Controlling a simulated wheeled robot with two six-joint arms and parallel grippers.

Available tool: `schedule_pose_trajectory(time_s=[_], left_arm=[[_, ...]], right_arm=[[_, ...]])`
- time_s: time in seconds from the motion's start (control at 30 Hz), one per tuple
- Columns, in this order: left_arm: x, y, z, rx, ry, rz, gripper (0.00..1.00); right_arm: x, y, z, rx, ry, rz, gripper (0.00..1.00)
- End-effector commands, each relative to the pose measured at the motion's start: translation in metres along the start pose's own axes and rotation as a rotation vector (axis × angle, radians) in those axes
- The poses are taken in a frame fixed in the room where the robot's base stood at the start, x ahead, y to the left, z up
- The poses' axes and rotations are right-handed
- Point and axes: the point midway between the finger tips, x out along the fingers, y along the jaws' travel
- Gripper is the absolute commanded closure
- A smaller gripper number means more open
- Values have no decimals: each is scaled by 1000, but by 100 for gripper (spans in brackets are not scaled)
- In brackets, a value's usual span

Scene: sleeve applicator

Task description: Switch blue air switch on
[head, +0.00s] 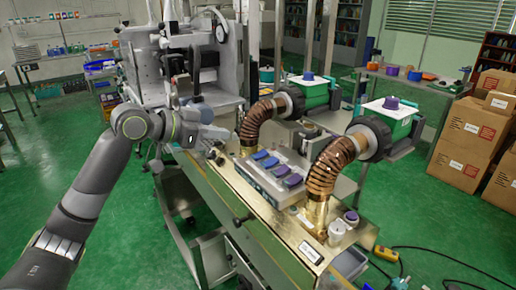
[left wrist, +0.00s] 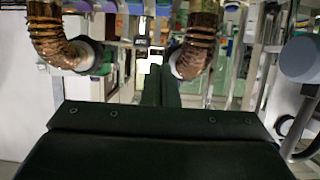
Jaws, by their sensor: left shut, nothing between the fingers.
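A grey control box (head: 262,178) on the brass-topped bench carries a row of rocker switches. I cannot tell which one is the air switch, nor whether any is on. My left gripper (head: 217,152) is to the left of the box, apart from the switches. In the left wrist view its dark fingers (left wrist: 159,85) are together and empty. The switches cannot be made out there. My right gripper is out of view.
Two copper hoses, one behind (head: 257,122) and one to the right (head: 325,170), rise beside the box to green blowers (head: 309,92) with blue and purple knobs. A grey machine (head: 185,75) stands behind my left arm. Cardboard boxes (head: 458,145) are at the right.

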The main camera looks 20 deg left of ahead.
Motion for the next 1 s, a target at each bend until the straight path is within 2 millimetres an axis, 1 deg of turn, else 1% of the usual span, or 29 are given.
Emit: schedule_pose_trajectory(time_s=[0.17, 0.27, 0.37, 0.67, 0.9, 1.0], left_arm=[[3, 0, 0, -2, 1, 1, 100], [9, 0, -1, -3, 3, 2, 100], [19, 0, -2, -5, 4, 3, 100], [62, 0, -2, -6, 3, 3, 100], [101, 1, -2, -5, 2, 3, 100], [112, 0, 11, -7, -2, 1, 100]], right_arm=[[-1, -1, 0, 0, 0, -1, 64], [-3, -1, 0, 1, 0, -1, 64], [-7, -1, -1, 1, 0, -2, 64], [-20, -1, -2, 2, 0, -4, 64], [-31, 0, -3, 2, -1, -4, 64], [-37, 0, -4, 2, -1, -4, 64]])
